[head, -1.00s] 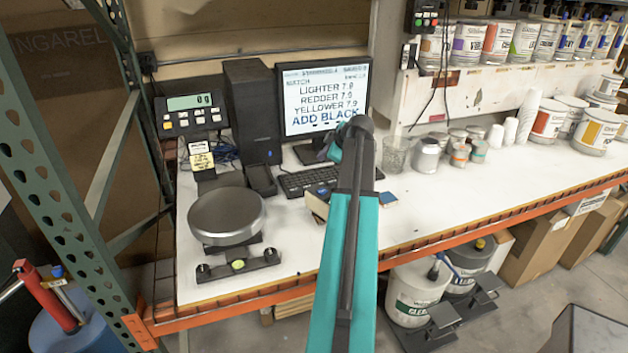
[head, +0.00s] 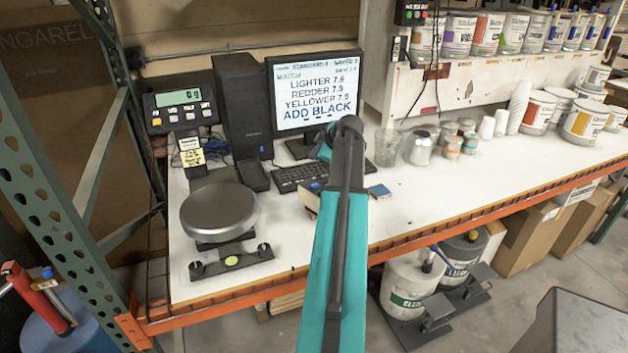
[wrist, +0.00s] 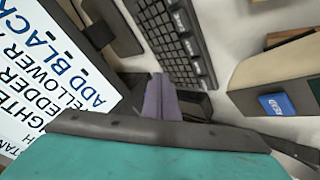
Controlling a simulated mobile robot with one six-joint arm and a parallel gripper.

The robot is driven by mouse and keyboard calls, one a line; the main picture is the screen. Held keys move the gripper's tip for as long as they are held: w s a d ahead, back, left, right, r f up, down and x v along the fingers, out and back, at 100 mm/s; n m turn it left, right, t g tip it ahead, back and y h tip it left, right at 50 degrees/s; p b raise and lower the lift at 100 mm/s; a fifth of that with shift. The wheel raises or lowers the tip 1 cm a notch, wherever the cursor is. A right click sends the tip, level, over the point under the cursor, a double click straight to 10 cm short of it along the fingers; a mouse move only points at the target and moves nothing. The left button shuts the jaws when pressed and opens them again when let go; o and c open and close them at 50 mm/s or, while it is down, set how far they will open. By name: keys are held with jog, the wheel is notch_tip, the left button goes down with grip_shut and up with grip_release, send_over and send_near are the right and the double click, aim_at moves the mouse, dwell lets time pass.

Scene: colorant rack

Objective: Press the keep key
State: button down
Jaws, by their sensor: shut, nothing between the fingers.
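No key marked keep can be read in either view. The keyboard (head: 298,177) lies in front of the monitor (head: 313,95); its dark keys also show at the top of the wrist view (wrist: 178,40). The monitor shows lighter, redder and yellower lines and "ADD BLACK". The scale's display unit (head: 181,108) has several small keys and stands at the left. My gripper (wrist: 160,82) is shut and empty, its fingers pointing towards the bench near the keyboard's near end and the monitor. In the head view my arm hides most of the gripper. Contact cannot be told.
A round scale pan (head: 219,210) stands at the bench's front left. A black computer tower (head: 240,105) is beside the monitor. Cans and cups (head: 419,148) stand to the right. The bench's front right is clear.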

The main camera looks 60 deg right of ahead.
aim_at(315, 176)
jog(key=shift+f+b, duration=1.55)
jog(key=shift+f, duration=1.6)
jog(key=shift+f+b, duration=0.65)
jog(key=shift+b, duration=0.2)
dwell(0.3)
jog(key=shift+s+a+f+b, duration=0.2)
jog(key=shift+f+b, duration=0.3)
jog(key=shift+f, duration=0.15)
dwell(1.0)
jog(key=shift+w+r, duration=0.1)
jog(key=shift+r, duration=0.15)
jog(key=shift+w+d+r, duration=0.15)
jog(key=shift+r, duration=0.6)
jog(key=shift+d+r+p, duration=0.1)
jog(key=shift+r+p, duration=0.65)
jog(key=shift+r, duration=1.75)
